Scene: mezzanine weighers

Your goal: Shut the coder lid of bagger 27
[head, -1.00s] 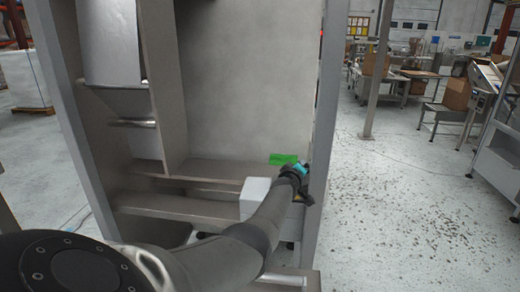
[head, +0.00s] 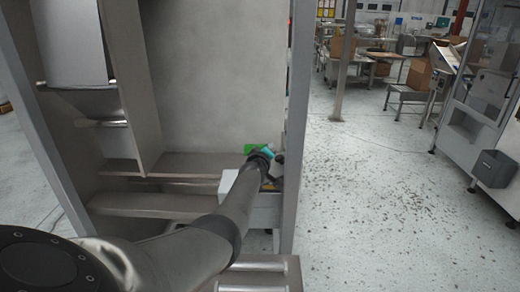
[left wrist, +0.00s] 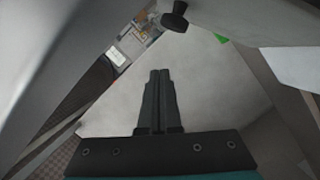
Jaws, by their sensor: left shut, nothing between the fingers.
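The machine in front of me, framed by grey posts (head: 298,110), has a tall pale panel (head: 215,75). A small white box (head: 232,182) sits low at its right side, below a green patch (head: 252,148). My left gripper (head: 272,156) is beside the box, near the right post; its fingers are hard to see there. In the left wrist view its fingers (left wrist: 160,74) are shut and empty. Beyond them are a black knob (left wrist: 175,16) and a green patch (left wrist: 221,38). I cannot tell which part is the coder lid or read a number 27. My right gripper is not in view.
A step-like roller surface (head: 258,272) lies below my left arm. Speckled open floor (head: 380,190) is to the right. A machine with a dark bin (head: 493,169) stands at the far right, and benches with cartons (head: 419,75) stand behind.

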